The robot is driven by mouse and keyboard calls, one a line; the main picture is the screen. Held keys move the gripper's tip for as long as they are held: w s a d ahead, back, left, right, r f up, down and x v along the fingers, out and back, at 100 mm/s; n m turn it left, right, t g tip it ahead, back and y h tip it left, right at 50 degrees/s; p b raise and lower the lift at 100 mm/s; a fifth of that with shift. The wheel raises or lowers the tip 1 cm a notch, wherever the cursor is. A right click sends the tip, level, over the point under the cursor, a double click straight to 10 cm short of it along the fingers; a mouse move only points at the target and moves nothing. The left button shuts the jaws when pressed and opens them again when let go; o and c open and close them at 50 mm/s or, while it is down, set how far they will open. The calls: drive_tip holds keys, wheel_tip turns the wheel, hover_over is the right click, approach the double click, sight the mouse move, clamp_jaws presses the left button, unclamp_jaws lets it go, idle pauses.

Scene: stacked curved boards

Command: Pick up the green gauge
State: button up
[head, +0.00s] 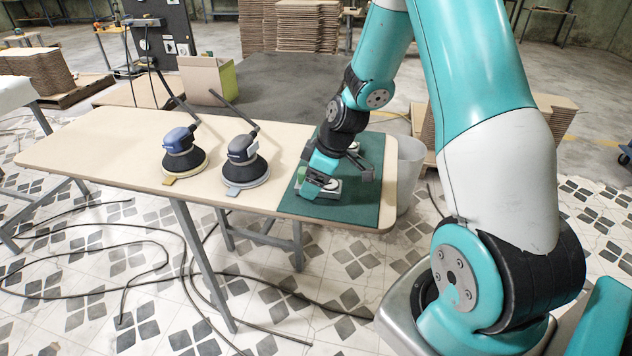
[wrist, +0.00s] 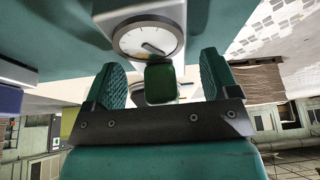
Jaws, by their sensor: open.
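In the wrist view a grey gauge body with a round white dial (wrist: 148,40) and a dark needle is at the top centre. A small green block (wrist: 160,84), seemingly part of the green gauge, shows below the dial. My gripper (wrist: 161,66) is open, with one textured teal finger on each side of the green block and gaps on both sides. In the head view my gripper (head: 337,176) is low over the green mat (head: 345,206) at the table's right end. A grey gauge base (head: 322,190) shows under it; the rest is mostly hidden by my gripper.
Two sanders, one blue-topped (head: 181,152) and one grey (head: 244,160), stand on the table (head: 120,150) left of the mat. A small white object (head: 353,147) lies behind my gripper. A pale bin (head: 408,172) stands beyond the table's right edge.

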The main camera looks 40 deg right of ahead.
drive_tip(key=shift+f, duration=0.15)
drive_tip(key=shift+c, duration=0.2)
drive_tip(key=c, duration=1.1)
drive_tip(key=shift+o, duration=0.2)
